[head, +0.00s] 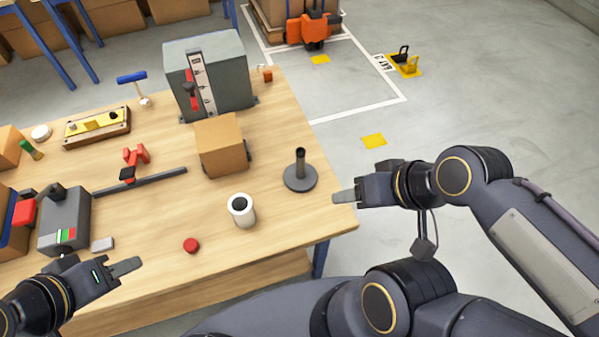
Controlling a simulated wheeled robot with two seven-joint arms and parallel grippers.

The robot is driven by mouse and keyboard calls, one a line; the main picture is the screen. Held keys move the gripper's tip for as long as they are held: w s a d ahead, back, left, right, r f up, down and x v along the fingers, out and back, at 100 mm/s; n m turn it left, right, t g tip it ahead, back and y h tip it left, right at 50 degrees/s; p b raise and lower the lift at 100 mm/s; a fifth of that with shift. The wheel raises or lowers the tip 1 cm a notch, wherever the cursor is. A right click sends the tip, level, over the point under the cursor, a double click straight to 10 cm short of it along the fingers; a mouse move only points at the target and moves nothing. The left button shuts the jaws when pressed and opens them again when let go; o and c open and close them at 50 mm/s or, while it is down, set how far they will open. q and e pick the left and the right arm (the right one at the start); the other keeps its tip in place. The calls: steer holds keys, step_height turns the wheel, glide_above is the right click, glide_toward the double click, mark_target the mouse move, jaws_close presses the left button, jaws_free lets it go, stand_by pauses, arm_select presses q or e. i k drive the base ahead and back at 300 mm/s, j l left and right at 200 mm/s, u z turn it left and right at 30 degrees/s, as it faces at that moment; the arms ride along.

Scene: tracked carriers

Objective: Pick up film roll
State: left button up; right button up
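The film roll (242,213) looks like the short white cylinder with a dark hollow core that stands upright near the front of the wooden table. My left gripper (127,266) is at the table's front left, to the left of the roll and apart from it. Its fingers overlap in this view, so the gap between them cannot be seen. My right gripper (345,197) is over the table's right edge, to the right of the roll and apart from it. Its fingers also overlap. Nothing shows in either gripper.
A dark post on a round base (300,175) stands right of the roll. A cardboard box (221,146) is behind it. A red cap (191,245) lies to its front left. A grey machine (68,218) stands at left. The table (290,240) is bare around the roll.

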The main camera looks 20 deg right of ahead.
mark_target(241, 208)
steer(key=z, duration=0.5)
steer(key=j+z, duration=0.25)
steer(key=z, duration=0.2)
steer(key=k+j+z, duration=0.15)
steer(key=z, duration=0.3)
steer(key=k+j+z, duration=0.15)
steer(key=z, duration=0.25)
steer(key=k+j+z, duration=0.15)
steer(key=z, duration=0.3)
steer(key=k+j, duration=0.15)
steer(key=k, duration=0.2)
